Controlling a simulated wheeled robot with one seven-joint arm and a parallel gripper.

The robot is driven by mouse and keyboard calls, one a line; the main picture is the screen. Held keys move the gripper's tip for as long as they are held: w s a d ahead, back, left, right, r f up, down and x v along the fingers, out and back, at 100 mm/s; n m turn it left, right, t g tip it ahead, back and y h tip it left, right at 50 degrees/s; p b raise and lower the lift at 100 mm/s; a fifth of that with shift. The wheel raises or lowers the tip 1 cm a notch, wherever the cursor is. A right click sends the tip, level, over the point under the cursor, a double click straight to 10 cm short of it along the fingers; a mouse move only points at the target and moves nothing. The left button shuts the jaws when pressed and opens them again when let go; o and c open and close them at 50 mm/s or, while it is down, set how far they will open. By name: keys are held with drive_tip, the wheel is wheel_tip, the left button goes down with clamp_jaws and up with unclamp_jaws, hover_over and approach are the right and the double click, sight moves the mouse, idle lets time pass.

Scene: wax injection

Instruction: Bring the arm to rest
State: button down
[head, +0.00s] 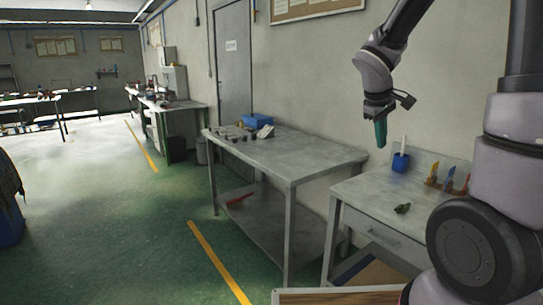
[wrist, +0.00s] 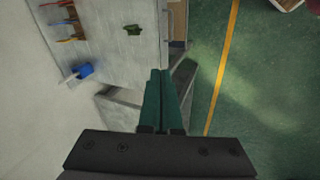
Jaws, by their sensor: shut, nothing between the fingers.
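My gripper (head: 381,134) hangs in the air in the head view, pointing down, above and near the gap between the two grey tables. In the wrist view its green fingers (wrist: 160,76) are together with nothing between them. My arm is bent, with the wrist end high in front of the wall.
A small table (head: 355,190) at right holds a blue cup (head: 400,163), several upright colored tools and a green object (head: 402,208). A longer grey table (head: 300,157) carries a blue box (head: 258,120) and small parts. Green floor (head: 130,220) is open to the left.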

drive_tip(key=s+a+r+m+t+y, duration=0.2)
drive_tip(key=s+r+m, duration=0.3)
drive_tip(key=s, duration=0.3)
drive_tip(key=s+a+r+m+t+y, duration=0.2)
drive_tip(key=s+a+r+m+y, duration=0.1)
drive_tip(key=s+r, duration=0.5)
drive_tip(key=shift+s+a+m+y, duration=0.3)
drive_tip(key=shift+s+a+m, duration=0.15)
drive_tip(key=shift+s+m, duration=0.4)
